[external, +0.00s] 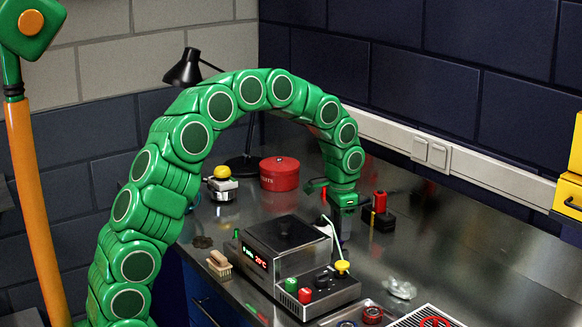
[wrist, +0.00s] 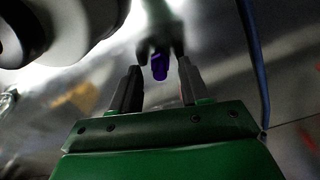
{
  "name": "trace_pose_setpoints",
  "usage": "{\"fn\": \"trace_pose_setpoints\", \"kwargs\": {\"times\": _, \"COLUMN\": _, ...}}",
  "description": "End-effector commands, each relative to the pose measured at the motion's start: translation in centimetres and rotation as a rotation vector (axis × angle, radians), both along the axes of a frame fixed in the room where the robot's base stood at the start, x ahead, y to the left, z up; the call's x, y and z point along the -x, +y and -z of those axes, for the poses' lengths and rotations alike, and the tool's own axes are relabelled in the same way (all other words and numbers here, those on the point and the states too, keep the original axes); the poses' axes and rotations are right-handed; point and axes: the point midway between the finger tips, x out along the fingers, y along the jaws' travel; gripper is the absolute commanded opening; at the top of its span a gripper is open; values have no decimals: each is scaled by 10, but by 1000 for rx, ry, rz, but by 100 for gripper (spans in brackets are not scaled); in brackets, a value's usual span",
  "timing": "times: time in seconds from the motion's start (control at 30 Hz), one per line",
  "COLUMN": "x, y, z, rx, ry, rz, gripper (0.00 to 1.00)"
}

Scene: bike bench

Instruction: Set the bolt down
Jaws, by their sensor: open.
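In the wrist view a small purple piece (wrist: 159,66), which looks like the bolt, is just beyond my fingertips, midway between them across the picture. A dark shadow surrounds its far end on the shiny metal surface. I cannot tell whether it stands or lies, or whether it rests on the bench. My gripper (wrist: 158,75) is open, with a dark finger on each side and a gap between them. In the external view my gripper (external: 341,240) points down over the bench, behind the control box. I cannot make out the bolt there.
The control box (external: 285,262) with a lit display stands just in front of my gripper. A black block (external: 379,218) with a red top is to its right. A red tin (external: 279,174) and a black lamp (external: 186,68) are behind. Bare metal bench (external: 440,262) lies to the right.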

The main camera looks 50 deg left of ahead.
Motion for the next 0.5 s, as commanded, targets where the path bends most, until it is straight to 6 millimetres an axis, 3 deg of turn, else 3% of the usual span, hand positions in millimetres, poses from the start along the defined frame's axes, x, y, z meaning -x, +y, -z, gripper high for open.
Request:
{"fn": "trace_pose_setpoints", "kwargs": {"times": 0.13, "x": 0, "y": 0, "z": 0, "rx": 0, "ry": 0, "rz": 0, "gripper": 46}}
{"fn": "trace_pose_setpoints", "kwargs": {"times": 0.43, "x": 0, "y": 0, "z": -1, "rx": 0, "ry": 1, "rz": 0, "gripper": 0}}
{"fn": "trace_pose_setpoints", "kwargs": {"times": 0.5, "x": 0, "y": 0, "z": -1, "rx": 0, "ry": 1, "rz": 0, "gripper": 0}}
